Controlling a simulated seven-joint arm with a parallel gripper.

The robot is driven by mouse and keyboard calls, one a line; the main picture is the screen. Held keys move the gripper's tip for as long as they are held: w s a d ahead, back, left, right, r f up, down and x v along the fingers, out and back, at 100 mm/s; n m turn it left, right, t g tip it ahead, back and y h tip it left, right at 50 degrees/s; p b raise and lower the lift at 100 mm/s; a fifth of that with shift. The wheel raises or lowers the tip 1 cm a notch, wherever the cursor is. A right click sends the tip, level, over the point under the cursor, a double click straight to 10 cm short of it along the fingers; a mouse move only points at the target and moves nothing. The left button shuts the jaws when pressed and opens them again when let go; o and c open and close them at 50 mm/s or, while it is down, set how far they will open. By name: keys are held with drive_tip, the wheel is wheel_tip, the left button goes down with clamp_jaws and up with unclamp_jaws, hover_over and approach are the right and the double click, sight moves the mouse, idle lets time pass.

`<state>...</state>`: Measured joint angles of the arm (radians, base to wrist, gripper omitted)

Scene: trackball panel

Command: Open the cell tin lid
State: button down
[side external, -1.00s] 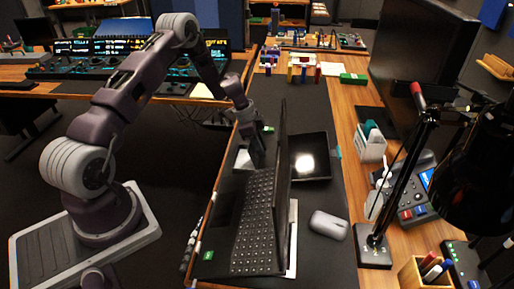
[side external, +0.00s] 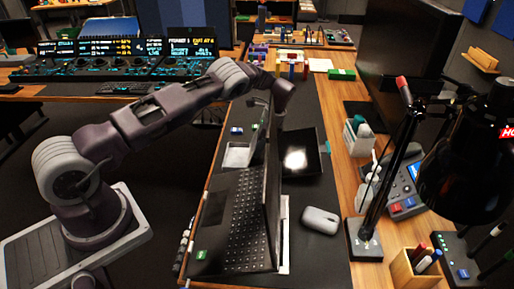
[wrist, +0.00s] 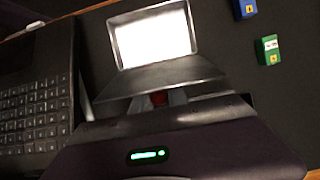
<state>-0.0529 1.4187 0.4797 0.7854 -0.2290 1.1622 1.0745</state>
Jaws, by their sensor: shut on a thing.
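The cell tin (wrist: 115,42) is a grey metal box with a bright white inside, at the top middle of the wrist view. It also shows left of the laptop screen in the side view (side external: 237,156). Its dark grey lid (wrist: 160,79) is raised at the near side of the tin, and the bright inside is open to view. My gripper (wrist: 160,99) is shut at the lid's near edge, with a small red piece between its fingertips. In the side view my gripper is partly hidden behind the laptop screen.
The laptop (side external: 240,215) stands open close to the tin, its screen (side external: 273,190) upright beside my gripper. A blue cell (wrist: 244,8) and a green cell (wrist: 269,49) lie on the dark mat right of the tin. A tablet (side external: 302,155) and mouse (side external: 320,220) lie beyond the screen.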

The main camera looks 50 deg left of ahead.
drive_tip(key=shift+f, duration=0.1)
idle(0.4)
drive_tip(key=c, duration=1.3)
unclamp_jaws()
drive_tip(key=v, duration=0.7)
drive_tip(key=shift+d, duration=0.1)
